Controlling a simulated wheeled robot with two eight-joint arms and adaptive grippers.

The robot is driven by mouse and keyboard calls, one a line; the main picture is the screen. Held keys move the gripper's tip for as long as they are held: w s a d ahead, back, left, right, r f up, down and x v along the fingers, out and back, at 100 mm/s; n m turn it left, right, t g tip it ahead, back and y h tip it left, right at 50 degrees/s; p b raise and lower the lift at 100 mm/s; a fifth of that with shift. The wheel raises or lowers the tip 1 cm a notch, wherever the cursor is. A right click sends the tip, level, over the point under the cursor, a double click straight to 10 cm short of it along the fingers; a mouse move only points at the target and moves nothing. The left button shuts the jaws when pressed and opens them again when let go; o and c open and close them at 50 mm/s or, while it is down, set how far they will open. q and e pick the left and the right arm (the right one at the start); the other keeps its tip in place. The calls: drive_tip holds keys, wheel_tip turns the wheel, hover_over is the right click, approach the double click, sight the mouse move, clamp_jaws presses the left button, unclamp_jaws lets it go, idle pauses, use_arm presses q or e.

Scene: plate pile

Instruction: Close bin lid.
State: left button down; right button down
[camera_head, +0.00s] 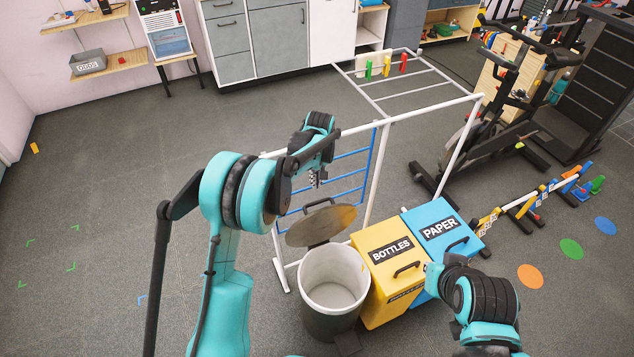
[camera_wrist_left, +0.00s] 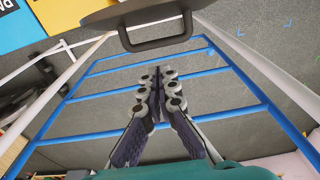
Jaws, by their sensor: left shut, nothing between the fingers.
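The round bin (camera_head: 345,317) stands on the floor with a pale, empty-looking inside. Its brownish round lid (camera_head: 325,225) is open, tilted up at the bin's back edge, with a dark handle on its far side. In the left wrist view the lid handle (camera_wrist_left: 152,42) shows at the top, above my fingertips. My left gripper (camera_head: 316,180) is shut and empty, pointing down above and behind the lid, apart from it. Its closed fingers also show in the left wrist view (camera_wrist_left: 158,72). My right arm comes in at the lower right; its gripper cannot be made out.
A yellow BOTTLES bin (camera_head: 385,290) and a blue PAPER bin (camera_head: 440,225) stand right of the round bin. A drying rack with white frame (camera_head: 370,190) and blue bars (camera_wrist_left: 140,137) stands behind the lid. An exercise bike (camera_head: 485,125) is at right.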

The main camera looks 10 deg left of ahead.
use_arm(q)
wheel_tip(320, 180, down, 7)
drive_tip(key=b, duration=0.2)
drive_tip(key=shift+w+a+r, duration=0.15)
drive_tip(key=shift+w+r, duration=0.05)
drive_tip(key=shift+w, duration=0.1)
